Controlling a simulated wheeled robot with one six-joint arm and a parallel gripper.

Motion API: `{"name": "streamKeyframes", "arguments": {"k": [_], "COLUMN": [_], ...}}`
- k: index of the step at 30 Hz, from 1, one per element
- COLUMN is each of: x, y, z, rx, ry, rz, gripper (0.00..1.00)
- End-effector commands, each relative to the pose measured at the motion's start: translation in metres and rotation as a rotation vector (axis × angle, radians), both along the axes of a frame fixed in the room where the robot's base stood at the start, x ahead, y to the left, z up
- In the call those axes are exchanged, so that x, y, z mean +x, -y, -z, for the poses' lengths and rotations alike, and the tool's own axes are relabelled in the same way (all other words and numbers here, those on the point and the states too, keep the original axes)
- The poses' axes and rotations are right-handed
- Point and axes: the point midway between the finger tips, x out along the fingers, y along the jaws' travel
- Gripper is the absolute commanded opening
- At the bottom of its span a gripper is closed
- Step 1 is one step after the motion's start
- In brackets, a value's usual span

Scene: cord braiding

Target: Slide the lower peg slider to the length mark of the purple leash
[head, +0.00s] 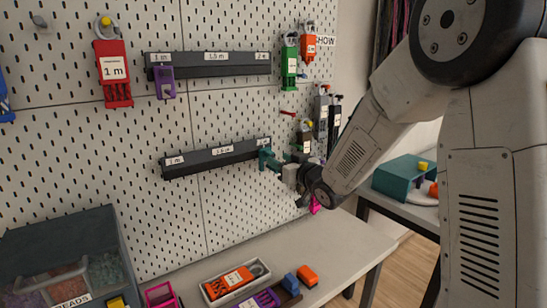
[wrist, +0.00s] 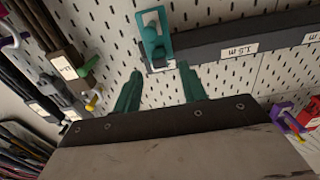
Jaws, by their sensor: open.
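The lower rail (head: 200,160) is a dark bar on the pegboard with white marks reading 1 m, 1.5 m and one at its right end, partly hidden. The teal peg slider (wrist: 153,38) sits at that right end, over the end mark; it also shows in the head view (head: 264,157). My gripper (wrist: 160,88) is open, its two teal fingers apart and empty, just short of the slider. In the head view my gripper (head: 279,163) reaches the rail end from the right. A purple labelled item (head: 262,300), possibly the purple leash, lies at the bottom edge, partly cut off.
An upper rail (head: 210,65) carries a purple piece (head: 165,82) at its 1 m end. A red 1 m item (head: 115,72) hangs left, green (head: 289,60) and orange ones right. Dark hanging items (head: 321,112) crowd the space behind my gripper. A white tray (head: 210,291) holds an orange item.

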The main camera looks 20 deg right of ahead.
Motion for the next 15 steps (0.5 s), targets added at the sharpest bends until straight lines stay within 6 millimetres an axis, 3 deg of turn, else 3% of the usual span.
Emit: {"name": "streamKeyframes", "arguments": {"k": [6,15], "x": [0.031,0.041], "y": [-0.01,-0.013], "z": [0.0,0.0], "rx": [0.0,0.0], "ry": [0.0,0.0], "rz": [-0.001,0.001], "gripper": [0.42,0.42]}}
